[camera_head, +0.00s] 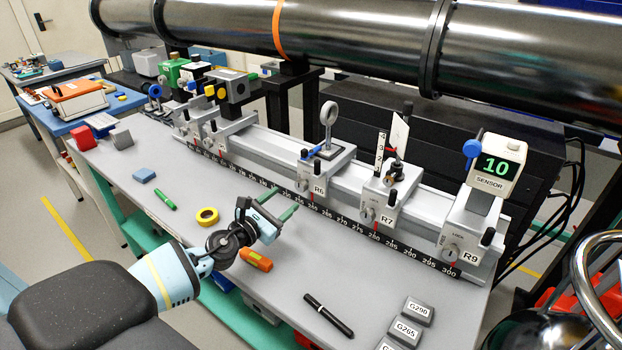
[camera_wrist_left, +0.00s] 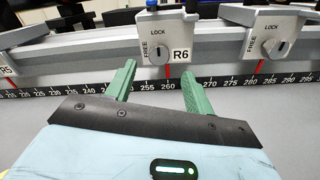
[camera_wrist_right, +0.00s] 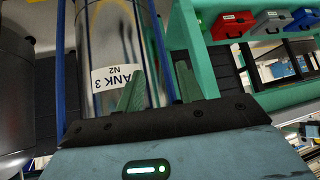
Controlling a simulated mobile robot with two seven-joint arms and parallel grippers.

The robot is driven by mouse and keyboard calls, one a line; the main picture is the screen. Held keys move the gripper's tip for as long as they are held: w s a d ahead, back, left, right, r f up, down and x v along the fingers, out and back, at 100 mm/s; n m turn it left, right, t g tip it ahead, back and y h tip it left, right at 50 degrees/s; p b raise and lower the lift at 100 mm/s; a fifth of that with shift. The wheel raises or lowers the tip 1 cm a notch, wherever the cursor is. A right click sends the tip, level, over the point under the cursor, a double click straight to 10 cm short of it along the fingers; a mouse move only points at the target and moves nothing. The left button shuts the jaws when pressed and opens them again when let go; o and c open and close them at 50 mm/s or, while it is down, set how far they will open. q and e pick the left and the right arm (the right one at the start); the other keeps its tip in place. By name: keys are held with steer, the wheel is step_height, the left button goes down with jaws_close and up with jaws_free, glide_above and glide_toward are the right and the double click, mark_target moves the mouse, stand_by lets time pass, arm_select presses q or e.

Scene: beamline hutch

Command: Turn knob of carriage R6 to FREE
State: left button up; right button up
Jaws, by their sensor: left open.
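Carriage R6 (camera_head: 318,172) sits on the rail among other carriages. In the left wrist view its front plate (camera_wrist_left: 180,38) has LOCK above the knob (camera_wrist_left: 158,52) and FREE to the left. The knob is round and grey, and its dark slot stands about upright, towards LOCK. My left gripper (camera_head: 284,202) is open and empty, its green fingers pointing at the rail below R6. In the left wrist view its fingertips (camera_wrist_left: 158,70) lie apart, either side of the knob's line and short of it. My right gripper (camera_wrist_right: 160,80) is open and away from the rail, before a labelled tank.
Carriage R7 (camera_head: 380,205) and carriage R9 (camera_head: 468,240) with a sensor box stand right of R6. A scale strip (camera_head: 340,217) runs along the rail front.

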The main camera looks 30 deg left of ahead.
mark_target(299, 186)
arm_select(q)
steer(key=w, duration=0.5)
steer(key=shift+w+d+r, duration=0.1)
steer(key=shift+w+d, duration=0.1)
steer(key=shift+w, duration=0.1)
steer(key=shift+w+b, duration=0.4)
steer(key=shift+w, duration=0.55)
arm_select(e)
steer(key=shift+s+a+f+g, duration=0.15)
steer(key=shift+s+f, duration=0.2)
steer(key=shift+s, duration=0.2)
steer(key=shift+s+f+g, duration=0.15)
steer(key=shift+s+f, duration=0.2)
steer(key=shift+s, duration=0.15)
arm_select(q)
steer(key=shift+d, duration=0.1)
steer(key=c, duration=1)
